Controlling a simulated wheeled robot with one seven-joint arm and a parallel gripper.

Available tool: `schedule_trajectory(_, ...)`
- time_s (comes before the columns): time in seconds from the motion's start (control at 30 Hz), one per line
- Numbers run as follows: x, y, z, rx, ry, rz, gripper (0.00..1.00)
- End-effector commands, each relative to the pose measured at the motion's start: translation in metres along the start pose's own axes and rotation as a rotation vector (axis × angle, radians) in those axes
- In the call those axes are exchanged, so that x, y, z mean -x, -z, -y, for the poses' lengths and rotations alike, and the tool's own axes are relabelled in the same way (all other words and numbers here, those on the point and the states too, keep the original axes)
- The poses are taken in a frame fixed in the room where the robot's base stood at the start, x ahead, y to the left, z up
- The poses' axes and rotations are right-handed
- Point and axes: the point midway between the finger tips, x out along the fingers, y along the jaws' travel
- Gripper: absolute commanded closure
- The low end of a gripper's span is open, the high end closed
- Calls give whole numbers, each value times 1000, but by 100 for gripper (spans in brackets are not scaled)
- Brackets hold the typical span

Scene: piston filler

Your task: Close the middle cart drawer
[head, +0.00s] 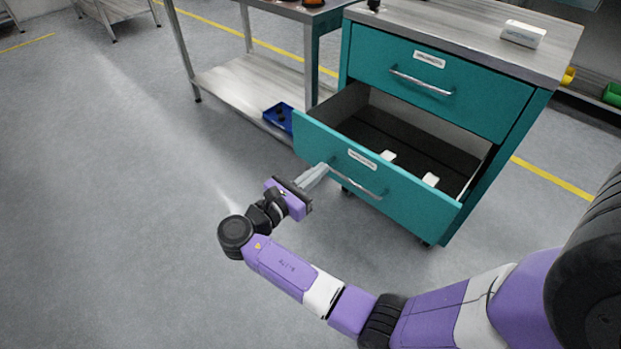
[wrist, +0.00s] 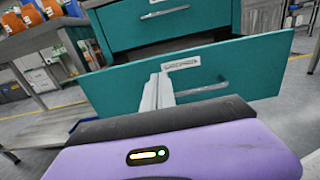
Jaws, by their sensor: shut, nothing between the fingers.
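The teal cart (head: 520,135) stands at the right in the head view. Its open drawer (head: 415,200), below a shut top drawer (head: 430,85), is pulled well out toward me. The open drawer has a dark floor with two small white items inside, a label and a bar handle (head: 355,180). My gripper (head: 322,170) is shut and empty, with its fingertips at the drawer front near the left end of the handle. In the wrist view the fingers (wrist: 157,90) point at the drawer front (wrist: 230,72), left of its handle (wrist: 205,88). I cannot tell whether they touch it.
A metal workbench (head: 240,80) with a low shelf stands left of the cart. A blue bin (head: 278,117) sits on that shelf beside the drawer. The floor at the left is clear.

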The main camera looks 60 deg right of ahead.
Motion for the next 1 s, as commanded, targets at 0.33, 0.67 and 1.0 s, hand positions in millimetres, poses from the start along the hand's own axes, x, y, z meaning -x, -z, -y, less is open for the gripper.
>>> schedule_trajectory(0.33, -66, 3, 1, -2, 2, -1, 100)
schedule_trajectory(0.67, -92, 1, 0, -1, -2, -2, 100)
schedule_trajectory(1.0, -92, 0, 0, -1, -2, -2, 100)
